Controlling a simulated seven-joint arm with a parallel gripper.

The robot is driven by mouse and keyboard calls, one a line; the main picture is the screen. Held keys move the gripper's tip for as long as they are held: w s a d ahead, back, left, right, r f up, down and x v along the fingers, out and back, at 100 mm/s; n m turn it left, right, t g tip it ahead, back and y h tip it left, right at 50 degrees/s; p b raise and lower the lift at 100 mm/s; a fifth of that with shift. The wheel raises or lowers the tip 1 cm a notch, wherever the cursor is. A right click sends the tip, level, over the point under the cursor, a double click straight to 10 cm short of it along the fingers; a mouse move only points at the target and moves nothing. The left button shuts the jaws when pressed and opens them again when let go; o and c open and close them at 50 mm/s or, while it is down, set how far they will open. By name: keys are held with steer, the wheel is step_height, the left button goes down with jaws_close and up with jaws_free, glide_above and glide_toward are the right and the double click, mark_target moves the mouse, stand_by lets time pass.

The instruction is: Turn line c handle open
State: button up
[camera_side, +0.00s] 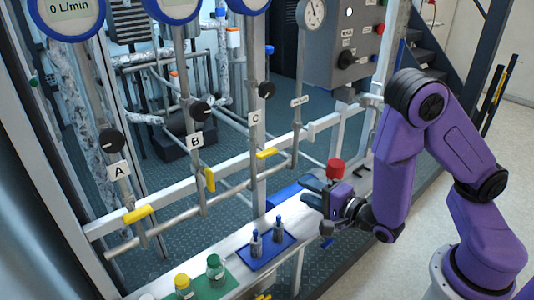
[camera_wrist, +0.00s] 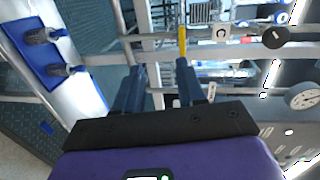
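The line C handle (camera_side: 266,153) is a short yellow lever on the pipe below the C label (camera_side: 255,117). In the side view it lies roughly level, across the upright pipe. In the wrist view a yellow handle (camera_wrist: 183,42) shows beside the C label (camera_wrist: 222,33), just beyond the tip of the right finger. My gripper (camera_side: 312,192) is in front of the rail, to the right of and lower than the handle in the side view. Its two dark fingers (camera_wrist: 160,66) are apart with nothing between them. No contact with the handle is visible.
Yellow handles of line A (camera_side: 137,214) and line B (camera_side: 209,180) are to the left. A blue tray (camera_side: 262,262) with two small vials and a green tray (camera_side: 212,289) with capped bottles sit on the ledge. A red knob (camera_side: 335,168) is close to my gripper.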

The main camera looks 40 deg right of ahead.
mark_target(270, 155)
steer(key=shift+m+t+h, duration=0.3)
steer(key=shift+m+t, duration=0.2)
steer(key=shift+t, duration=0.4)
steer(key=w, duration=0.5)
steer(key=w+d+r, duration=0.1)
steer(key=w, duration=1.1)
steer(key=shift+w+d+r, duration=0.15)
steer(key=shift+d+r, duration=0.15)
jaws_close()
